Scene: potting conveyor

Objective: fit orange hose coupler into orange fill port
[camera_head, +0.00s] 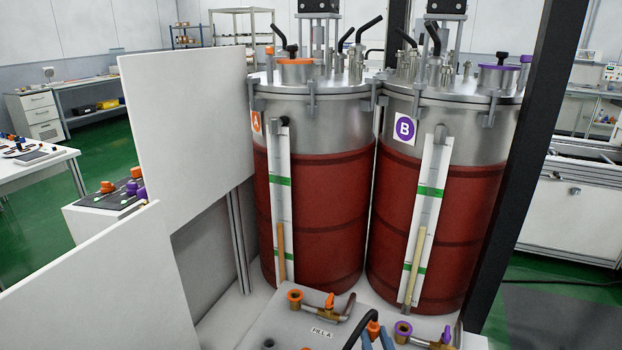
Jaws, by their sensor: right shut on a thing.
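The orange fill port (295,297) is an orange ring on a brass fitting with an orange-handled valve (330,300), on a pale panel marked "FILL A" at the bottom centre. My right gripper (377,337) shows only its blue fingers at the bottom edge. It is shut on the orange hose coupler (373,327), from which a black hose (361,323) curves down. The coupler is apart from the orange port, to its right and nearer me. Its mating end is hard to make out. My left gripper is out of view.
A purple port (403,329) with a purple valve stands close right of the coupler. Behind stand tank A (316,205) and tank B (477,215). White panels (185,110) block the left, and a black post (518,170) stands at the right.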

